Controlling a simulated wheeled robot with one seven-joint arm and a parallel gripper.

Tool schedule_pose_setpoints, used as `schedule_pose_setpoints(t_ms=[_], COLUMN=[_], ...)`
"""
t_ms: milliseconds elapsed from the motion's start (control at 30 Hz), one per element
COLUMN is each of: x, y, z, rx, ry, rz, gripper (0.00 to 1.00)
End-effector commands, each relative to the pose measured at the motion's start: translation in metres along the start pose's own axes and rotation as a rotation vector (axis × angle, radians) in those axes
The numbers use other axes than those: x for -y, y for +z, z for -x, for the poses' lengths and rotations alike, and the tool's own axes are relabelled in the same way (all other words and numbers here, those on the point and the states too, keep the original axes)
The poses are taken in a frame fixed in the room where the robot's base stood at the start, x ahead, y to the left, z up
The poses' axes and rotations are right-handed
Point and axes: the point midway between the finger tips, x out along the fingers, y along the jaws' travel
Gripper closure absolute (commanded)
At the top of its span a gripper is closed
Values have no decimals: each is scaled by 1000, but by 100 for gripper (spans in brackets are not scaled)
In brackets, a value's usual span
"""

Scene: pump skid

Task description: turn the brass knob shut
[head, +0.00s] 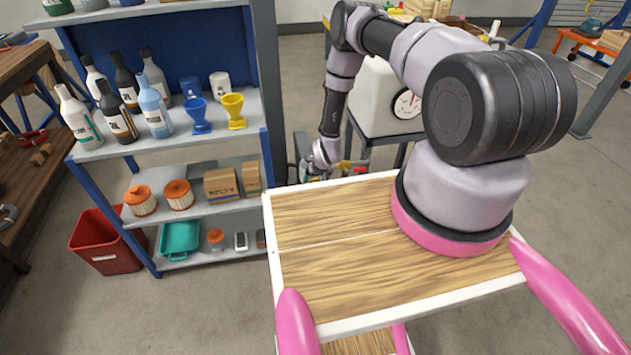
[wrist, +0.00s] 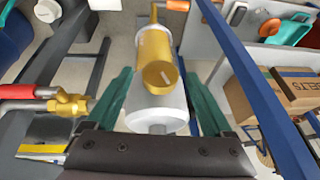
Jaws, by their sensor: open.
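The brass knob (wrist: 163,76), a round gold face with a pale line across it, is in the middle of the wrist view. It sits by a white-grey cylinder (wrist: 157,117) and a gold body. My gripper (wrist: 160,78) is open, with one green finger left of the knob and one right of it. Gaps show between the fingers and the knob; how far apart they are in depth I cannot tell. In the head view my gripper (head: 324,163) is small beyond the wooden table, and the knob cannot be made out there.
Left in the wrist view is a brass fitting (wrist: 70,103) with red and grey pipes. A blue shelf post (wrist: 245,70) and a cardboard box (wrist: 280,95) are on the right. In the head view a white tank (head: 380,100) stands behind my arm.

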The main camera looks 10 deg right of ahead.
Motion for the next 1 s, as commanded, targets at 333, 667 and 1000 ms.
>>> schedule_pose_setpoints(t_ms=[333, 667, 1000], x=[0, -1, -5], y=[0, 1, 4], z=[-2, -2, -4], rx=[0, 2, 8], ry=[0, -12, -164], rz=[0, -7, -77], gripper=[37, 100, 100])
